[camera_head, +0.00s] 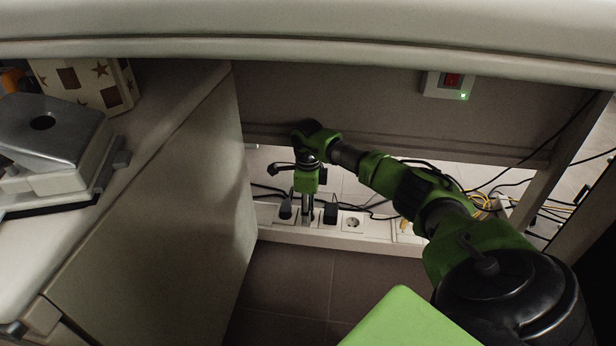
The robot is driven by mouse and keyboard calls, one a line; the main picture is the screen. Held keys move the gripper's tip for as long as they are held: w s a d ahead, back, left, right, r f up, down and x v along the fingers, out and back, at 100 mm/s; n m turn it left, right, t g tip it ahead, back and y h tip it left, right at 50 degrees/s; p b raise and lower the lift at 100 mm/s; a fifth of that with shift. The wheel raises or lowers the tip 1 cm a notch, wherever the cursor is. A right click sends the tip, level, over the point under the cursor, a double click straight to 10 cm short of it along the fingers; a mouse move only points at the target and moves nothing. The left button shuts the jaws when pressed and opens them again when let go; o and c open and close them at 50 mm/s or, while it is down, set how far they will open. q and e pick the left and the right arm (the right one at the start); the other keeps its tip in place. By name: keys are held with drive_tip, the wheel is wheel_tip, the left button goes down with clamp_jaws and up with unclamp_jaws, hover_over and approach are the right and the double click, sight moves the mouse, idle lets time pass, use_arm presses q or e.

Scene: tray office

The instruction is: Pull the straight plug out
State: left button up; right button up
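A white socket strip (378,226) runs along the floor under the desk, with black plugs and cables at its left part. One dark plug (286,211) stands left of my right gripper, and a blockier black plug (331,212) stands close to its right. My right gripper (308,218) comes in from the right and points straight down at the strip between these two plugs. Its fingers are small and dark here, and what is between them is hidden, so I cannot tell whether it holds a plug. My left gripper is not in view.
An empty socket (353,222) lies right of the plugs. Black and yellow cables (484,205) lie at the right. A light cabinet (165,210) stands close on the left, with a grey device (50,140) on top. A red switch (452,80) is on the desk's back panel.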

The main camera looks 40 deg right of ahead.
idle(0.4)
clamp_jaws()
drive_tip(key=shift+r+p, duration=0.2)
drive_tip(key=shift+p, duration=0.15)
drive_tip(key=shift+r+p, duration=2.65)
drive_tip(key=shift+r, duration=0.25)
drive_tip(key=shift+r+p, duration=1.35)
drive_tip(key=shift+r, duration=0.15)
